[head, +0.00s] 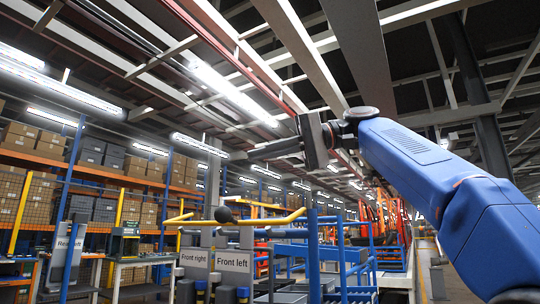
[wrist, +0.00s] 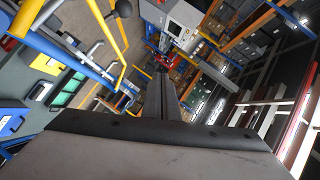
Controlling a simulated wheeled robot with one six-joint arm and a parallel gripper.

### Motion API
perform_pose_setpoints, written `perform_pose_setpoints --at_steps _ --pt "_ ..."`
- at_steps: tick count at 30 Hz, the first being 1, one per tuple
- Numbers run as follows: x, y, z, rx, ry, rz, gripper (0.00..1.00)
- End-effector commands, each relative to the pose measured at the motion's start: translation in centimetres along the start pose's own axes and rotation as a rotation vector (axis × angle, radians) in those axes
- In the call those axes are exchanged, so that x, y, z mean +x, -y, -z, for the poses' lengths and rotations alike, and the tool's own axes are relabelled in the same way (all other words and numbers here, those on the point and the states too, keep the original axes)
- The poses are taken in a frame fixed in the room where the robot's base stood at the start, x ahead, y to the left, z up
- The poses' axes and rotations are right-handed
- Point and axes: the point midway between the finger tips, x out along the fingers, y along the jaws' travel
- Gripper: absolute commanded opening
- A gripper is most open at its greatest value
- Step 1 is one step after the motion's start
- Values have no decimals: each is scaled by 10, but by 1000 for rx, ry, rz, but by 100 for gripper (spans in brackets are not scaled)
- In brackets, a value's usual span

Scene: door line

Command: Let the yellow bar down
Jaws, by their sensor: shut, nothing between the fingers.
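A yellow bar (head: 268,220) runs roughly level above the grey panels marked "Front right" (head: 194,259) and "Front left" (head: 234,262). A dark round knob (head: 223,214) shows at the bar in the head view. Yellow bars (wrist: 104,28) also show at the upper left of the wrist view, with a dark knob (wrist: 123,8) near them. My gripper (head: 252,153) is above the bar in the head view, apart from it, its fingers pointing left. The fingers are shut and empty, and they also show in the wrist view (wrist: 163,82).
A blue post (head: 314,255) and blue rails (head: 345,245) stand right of the panels. Shelves with boxes (head: 90,155) fill the left side. A workbench (head: 140,262) stands at the lower left. The space around my gripper looks clear.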

Motion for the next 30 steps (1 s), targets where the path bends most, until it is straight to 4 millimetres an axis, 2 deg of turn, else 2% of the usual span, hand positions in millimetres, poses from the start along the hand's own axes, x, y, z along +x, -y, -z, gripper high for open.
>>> perform_pose_setpoints --at_steps 12,21,30 --pt "32 -3 -46 -325 4 -229 0" --pt "52 -19 -74 -548 4 -388 0" --pt "64 -37 -90 -715 2 -508 0"
